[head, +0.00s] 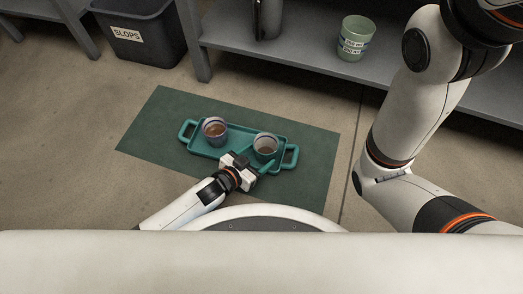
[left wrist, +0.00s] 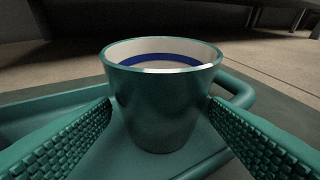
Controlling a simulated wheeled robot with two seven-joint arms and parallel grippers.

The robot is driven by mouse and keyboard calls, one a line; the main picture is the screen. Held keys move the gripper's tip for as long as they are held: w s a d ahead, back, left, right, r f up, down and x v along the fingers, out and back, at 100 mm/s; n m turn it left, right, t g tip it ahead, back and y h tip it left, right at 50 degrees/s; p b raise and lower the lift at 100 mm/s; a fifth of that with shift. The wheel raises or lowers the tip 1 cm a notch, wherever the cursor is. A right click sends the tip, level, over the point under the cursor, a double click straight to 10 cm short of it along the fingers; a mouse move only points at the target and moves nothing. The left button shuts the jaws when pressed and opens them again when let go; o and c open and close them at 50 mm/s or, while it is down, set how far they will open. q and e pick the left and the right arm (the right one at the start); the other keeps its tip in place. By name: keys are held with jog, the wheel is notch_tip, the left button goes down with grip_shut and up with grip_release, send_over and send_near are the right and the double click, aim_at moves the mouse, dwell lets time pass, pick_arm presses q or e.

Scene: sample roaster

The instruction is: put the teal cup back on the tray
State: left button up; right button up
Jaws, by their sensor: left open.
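A teal cup (head: 265,146) with a pale inside and a blue band stands upright on the right part of the teal tray (head: 238,137). In the left wrist view the teal cup (left wrist: 165,108) fills the middle, with the tray (left wrist: 50,119) under and behind it. My left gripper (head: 254,162) is open at the near side of the cup. Its fingers (left wrist: 160,112) are on either side of the cup; I cannot tell whether they touch it. A second cup (head: 214,131) with brown contents stands on the tray's left part. My right gripper is out of view.
The tray lies on a dark green mat (head: 165,113) on the floor. A grey shelf (head: 300,47) behind holds a pale green cup (head: 355,38) and a dark vessel (head: 267,18). A black slops bin (head: 145,35) stands at the back left. The mat is clear around the tray.

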pick_arm(q)
jog(key=p+v, duration=0.4)
jog(key=v, duration=0.4)
jog(key=shift+s+a+r+p, duration=0.15)
jog(key=shift+s+r+p, duration=0.1)
jog(key=shift+p, duration=0.15)
jog(key=shift+s+a+r, duration=0.1)
jog(key=shift+s+a, duration=0.3)
